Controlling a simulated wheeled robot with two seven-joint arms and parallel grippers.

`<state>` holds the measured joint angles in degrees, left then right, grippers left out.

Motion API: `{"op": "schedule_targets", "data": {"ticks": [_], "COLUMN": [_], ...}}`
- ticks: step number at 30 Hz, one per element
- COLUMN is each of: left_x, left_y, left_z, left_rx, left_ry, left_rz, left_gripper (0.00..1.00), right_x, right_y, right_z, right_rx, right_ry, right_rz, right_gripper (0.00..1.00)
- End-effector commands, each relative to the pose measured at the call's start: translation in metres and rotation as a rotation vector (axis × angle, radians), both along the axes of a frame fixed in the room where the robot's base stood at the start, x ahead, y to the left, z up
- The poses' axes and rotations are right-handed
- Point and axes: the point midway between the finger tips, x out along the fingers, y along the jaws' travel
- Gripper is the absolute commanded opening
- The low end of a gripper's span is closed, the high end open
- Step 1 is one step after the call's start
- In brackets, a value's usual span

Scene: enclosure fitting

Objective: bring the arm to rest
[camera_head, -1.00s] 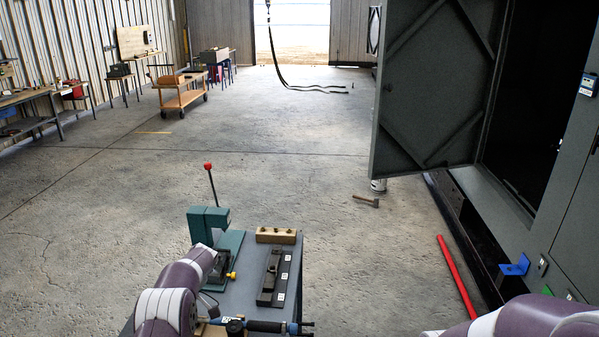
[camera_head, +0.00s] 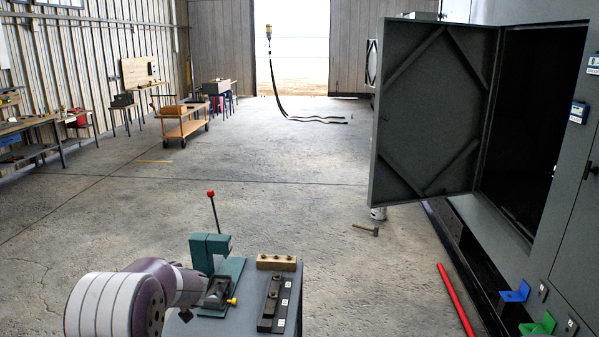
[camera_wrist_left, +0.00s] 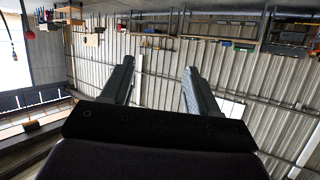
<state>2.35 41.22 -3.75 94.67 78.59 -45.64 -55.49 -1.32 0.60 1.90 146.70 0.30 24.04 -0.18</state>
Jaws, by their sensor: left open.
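My left arm (camera_head: 120,300) comes in at the lower left of the head view, beside the small grey bench. Its gripper cannot be made out clearly there. In the left wrist view my left gripper (camera_wrist_left: 158,80) has its two fingers well apart with nothing between them. Beyond the fingers are the ribbed metal wall (camera_wrist_left: 235,80) and benches, which appear turned over. My right arm and gripper are not in view.
The grey bench (camera_head: 235,318) carries a green press (camera_head: 210,250) with a red-knobbed lever, a wooden block (camera_head: 276,262) and a dark fixture (camera_head: 273,300). A grey cabinet with an open door (camera_head: 430,110) stands right. A red bar (camera_head: 456,300) lies near it.

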Motion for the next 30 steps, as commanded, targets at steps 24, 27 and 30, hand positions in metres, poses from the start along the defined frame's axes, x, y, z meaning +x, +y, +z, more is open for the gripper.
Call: {"op": "schedule_targets", "data": {"ticks": [24, 27, 30], "left_x": [-0.333, -0.336, -0.336], "left_y": [-0.172, -0.173, -0.173], "left_z": [-0.196, -0.201, -0.198], "left_rx": [-0.506, -0.511, -0.512], "left_ry": [0.972, 0.985, 0.987], "left_rz": [-0.764, -0.764, -0.764], "left_gripper": [0.60, 0.60, 0.60], "right_x": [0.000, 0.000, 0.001], "right_y": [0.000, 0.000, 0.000], "right_z": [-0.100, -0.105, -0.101], "right_rx": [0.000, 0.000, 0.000], "right_ry": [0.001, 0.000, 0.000], "right_rz": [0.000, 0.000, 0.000], "right_gripper": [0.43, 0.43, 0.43]}}
